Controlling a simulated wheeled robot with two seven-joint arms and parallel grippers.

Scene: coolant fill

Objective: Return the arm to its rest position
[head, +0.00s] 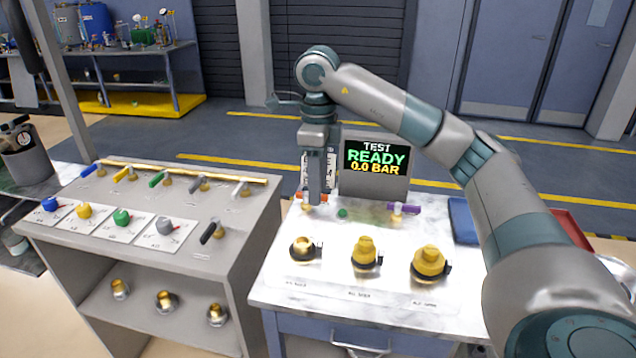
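My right arm reaches in from the right edge, rises to a bent wrist and points its gripper (318,198) straight down over the back left of the white worktop (390,292). The gripper hangs just left of the test display (376,160), which reads "TEST READY 0.0 BAR". Its fingers are seen as one narrow dark-grey block, so whether they are apart or shut cannot be told. No held object can be made out. Small orange parts show close behind its tip, and I cannot tell whether they touch it. My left gripper is out of view.
Two yellow-capped fittings (365,253) (430,265) and an open brass one (303,250) stand on the worktop's front. A grey cabinet (225,240) with coloured valve handles and knobs stands left.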

